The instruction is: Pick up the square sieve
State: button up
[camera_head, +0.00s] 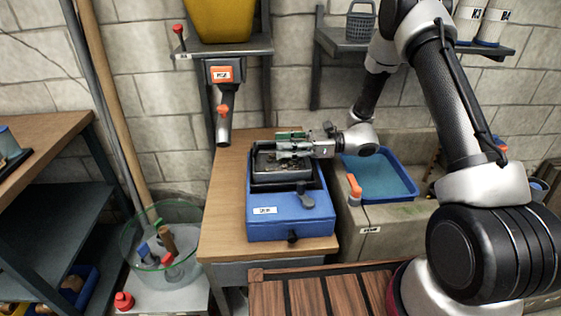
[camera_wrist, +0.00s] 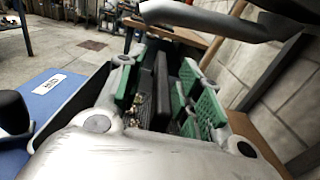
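The square sieve (camera_head: 285,168) is a dark, square-framed tray with small lumps in it. It sits on top of the blue machine (camera_head: 290,215) on the wooden bench. My gripper (camera_head: 282,146) reaches in from the right, over the far part of the sieve. In the wrist view its green-padded fingers (camera_wrist: 165,98) stand apart. A dark upright wall (camera_wrist: 161,85), apparently the sieve's rim, shows between them, with gaps on both sides. Gravel-like bits (camera_wrist: 138,110) show beside it. My gripper hides part of the sieve's far side.
A grey spout (camera_head: 224,115) hangs from a shelf behind the bench. A glass bowl with tools (camera_head: 165,238) stands at the lower left. The bench's left side is clear.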

grip_shut()
jog(key=shift+r, duration=0.1)
